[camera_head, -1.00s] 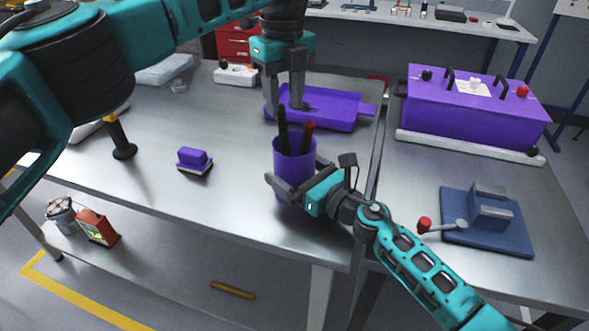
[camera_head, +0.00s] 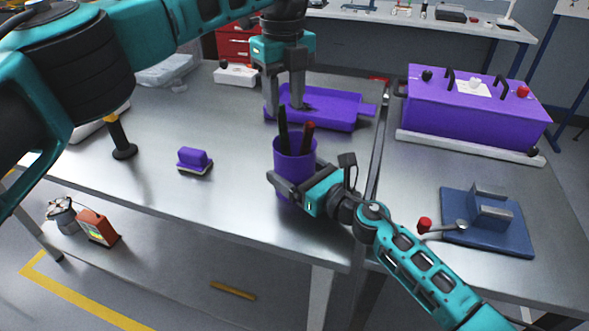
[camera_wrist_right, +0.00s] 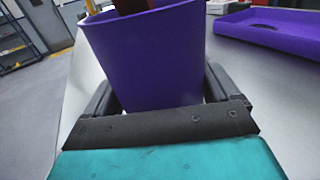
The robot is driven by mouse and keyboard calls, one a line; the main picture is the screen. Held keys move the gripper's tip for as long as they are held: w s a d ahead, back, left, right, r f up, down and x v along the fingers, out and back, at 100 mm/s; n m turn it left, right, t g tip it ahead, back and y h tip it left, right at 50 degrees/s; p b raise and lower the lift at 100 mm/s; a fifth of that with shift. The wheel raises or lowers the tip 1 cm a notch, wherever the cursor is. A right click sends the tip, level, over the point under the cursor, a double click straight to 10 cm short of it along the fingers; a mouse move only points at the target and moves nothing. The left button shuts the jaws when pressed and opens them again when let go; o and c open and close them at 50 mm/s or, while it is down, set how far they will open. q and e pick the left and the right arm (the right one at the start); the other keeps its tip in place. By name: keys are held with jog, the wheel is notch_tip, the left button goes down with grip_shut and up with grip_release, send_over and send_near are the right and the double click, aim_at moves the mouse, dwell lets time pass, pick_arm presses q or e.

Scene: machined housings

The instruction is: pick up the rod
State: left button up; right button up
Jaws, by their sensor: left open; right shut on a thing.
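My left gripper (camera_head: 285,103) is open and points down over the purple tray (camera_head: 340,112), its fingers apart. I see no rod for certain between them. My right gripper (camera_head: 289,187) is shut on the purple cup (camera_head: 294,163), which stands upright near the table's front edge. The cup (camera_wrist_right: 150,65) fills the space between the fingers in the right wrist view. A black stick (camera_head: 283,128) and a red-topped stick (camera_head: 308,134) stand in the cup; their lower parts are hidden. A thin yellow-brown bar (camera_head: 233,290) lies low down, below the tabletop.
A purple block (camera_head: 194,160) and a black post with a yellow top (camera_head: 120,138) stand on the left of the table. A purple box with knobs (camera_head: 475,108) and a blue fixture (camera_head: 487,222) with a red-knobbed lever are at the right.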

pick_arm(q)
jog(key=shift+o, duration=0.4)
jog(key=m, duration=0.5)
jog(key=m+t+y, duration=0.2)
jog(key=m+t, duration=0.2)
jog(key=m, duration=2.8)
send_near(283, 116)
jog(key=shift+m, duration=0.3)
jog(key=x, duration=0.6)
jog(key=shift+w+a, duration=0.1)
jog(key=shift+w, duration=0.15)
jog(key=shift+s+x, duration=0.1)
jog(key=shift+x, duration=1.25)
jog(key=shift+s+x, duration=0.15)
jog(key=shift+x, duration=1.2)
